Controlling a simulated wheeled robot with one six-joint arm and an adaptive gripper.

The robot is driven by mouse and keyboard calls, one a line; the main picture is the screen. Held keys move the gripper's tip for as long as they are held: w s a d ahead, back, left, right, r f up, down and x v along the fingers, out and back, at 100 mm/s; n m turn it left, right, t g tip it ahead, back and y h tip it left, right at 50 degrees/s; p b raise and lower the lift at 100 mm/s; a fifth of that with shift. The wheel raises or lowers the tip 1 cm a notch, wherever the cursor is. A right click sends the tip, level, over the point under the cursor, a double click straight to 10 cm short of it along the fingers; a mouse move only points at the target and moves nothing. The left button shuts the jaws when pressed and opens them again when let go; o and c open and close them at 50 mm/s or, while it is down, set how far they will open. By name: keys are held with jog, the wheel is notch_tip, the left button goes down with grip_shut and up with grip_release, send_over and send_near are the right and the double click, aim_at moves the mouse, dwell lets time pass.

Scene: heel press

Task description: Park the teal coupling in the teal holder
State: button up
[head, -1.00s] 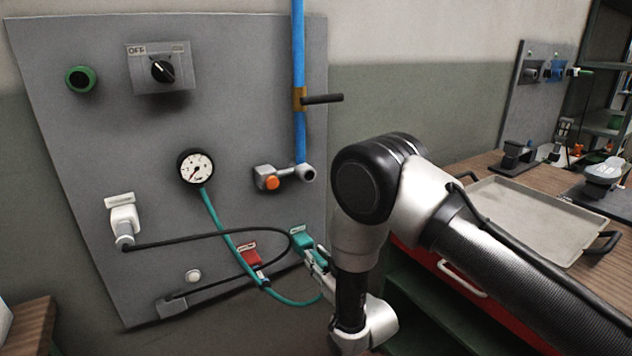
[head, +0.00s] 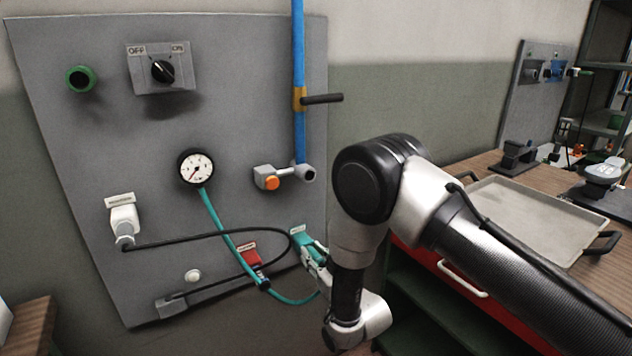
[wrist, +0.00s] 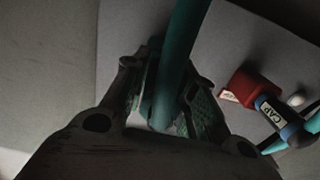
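The teal holder (head: 303,240) is on the lower right of the grey panel in the head view, with a small white label on top. My gripper (head: 315,256) is right at its lower right side, partly covering it. In the wrist view my gripper (wrist: 168,95) has its two fingers on either side of the teal coupling and hose (wrist: 180,45), and looks closed on them. The coupling's front end is hidden, so I cannot tell how far it sits in the holder. The teal hose (head: 222,225) runs from the gauge down and loops to my gripper.
The red holder (head: 250,256) with a piece marked CAP (wrist: 273,112) is left of the teal holder. A black cable (head: 200,238) crosses the panel just above. A blue pipe (head: 299,60) with a lever runs above. A workbench with a tray (head: 530,215) is at right.

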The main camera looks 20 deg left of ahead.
jog(key=o, duration=0.4)
